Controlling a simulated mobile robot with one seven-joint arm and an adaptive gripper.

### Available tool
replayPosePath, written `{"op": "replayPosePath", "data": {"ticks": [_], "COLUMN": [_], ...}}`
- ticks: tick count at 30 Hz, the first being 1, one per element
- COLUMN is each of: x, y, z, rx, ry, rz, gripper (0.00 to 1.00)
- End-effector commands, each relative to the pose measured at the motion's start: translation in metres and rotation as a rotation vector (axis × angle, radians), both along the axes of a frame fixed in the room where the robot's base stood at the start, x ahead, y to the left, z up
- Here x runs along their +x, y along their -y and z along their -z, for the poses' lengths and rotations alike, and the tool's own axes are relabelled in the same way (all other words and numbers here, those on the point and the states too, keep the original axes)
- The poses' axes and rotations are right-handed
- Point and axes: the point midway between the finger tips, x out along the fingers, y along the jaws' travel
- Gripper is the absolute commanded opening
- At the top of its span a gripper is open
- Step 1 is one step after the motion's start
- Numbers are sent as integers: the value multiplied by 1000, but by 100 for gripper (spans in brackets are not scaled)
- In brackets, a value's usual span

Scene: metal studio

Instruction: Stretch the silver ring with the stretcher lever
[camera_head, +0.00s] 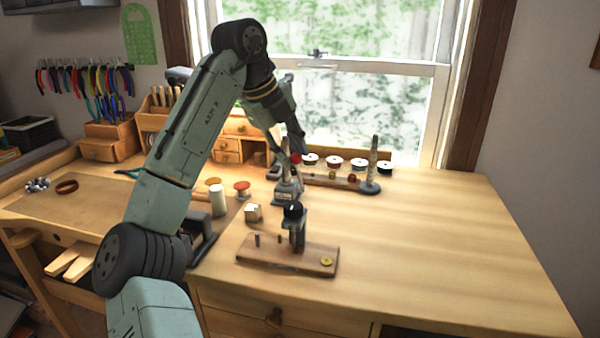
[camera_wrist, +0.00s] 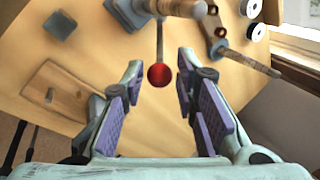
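The stretcher (camera_head: 288,190) stands on the bench below the window, with a grey base and an upright post. Its lever is a thin rod ending in a red knob (camera_wrist: 159,75), which also shows in the head view (camera_head: 296,158). My gripper (camera_wrist: 158,82) is open, its purple-padded fingers on either side of the knob in the wrist view; I see no contact. In the head view my gripper (camera_head: 292,146) is just above the stretcher and partly hard to make out. I cannot make out the silver ring in either view.
A wooden board with a black-knobbed tool (camera_head: 296,228) stands in front. A tapered mandrel on a stand (camera_head: 372,170) and several spools (camera_head: 335,162) are to the right and behind. The bench's right side is clear.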

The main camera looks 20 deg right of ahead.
Motion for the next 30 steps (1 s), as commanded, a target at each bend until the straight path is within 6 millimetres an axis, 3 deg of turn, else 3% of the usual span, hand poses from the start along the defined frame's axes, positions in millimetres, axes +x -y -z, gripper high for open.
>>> {"op": "replayPosePath", "data": {"ticks": [7,13,25,30], "x": [6,10,11,11], "y": [18,29,33,33], "z": [43,68,77,77], "rx": [0,-1,-1,-1], "ry": [-3,-2,0,0], "rz": [-1,-1,-2,-2], "gripper": [27,27,27,17]}}
